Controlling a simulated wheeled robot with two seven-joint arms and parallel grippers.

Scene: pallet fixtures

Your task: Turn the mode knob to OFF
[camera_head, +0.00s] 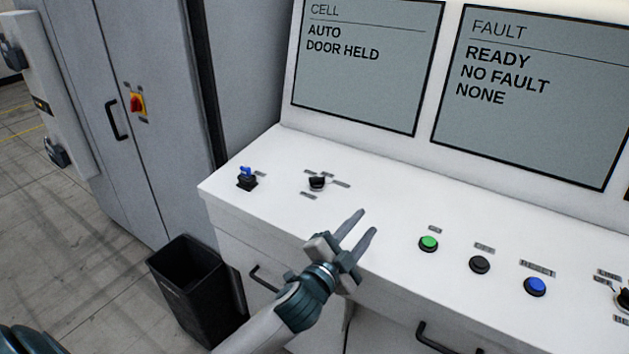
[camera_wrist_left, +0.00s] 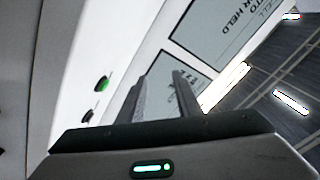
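A small black knob (camera_head: 317,182) stands on the white sloped console (camera_head: 385,203), with small labels around it that are too small to read. My left gripper (camera_head: 362,221) is above the console front, to the right of and nearer than this knob, and does not touch it. Its two fingers are parallel with a gap between them, and nothing is held; they also show in the left wrist view (camera_wrist_left: 158,95). The left screen (camera_head: 367,62) reads CELL, AUTO, DOOR HELD. My right gripper is not in view.
A blue-topped key switch (camera_head: 246,178) sits left of the knob. Green (camera_head: 428,243), black (camera_head: 479,264) and blue (camera_head: 535,286) buttons lie to the right. Another dark control (camera_head: 623,298) is at the right edge. A black bin (camera_head: 196,287) stands on the floor at left.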

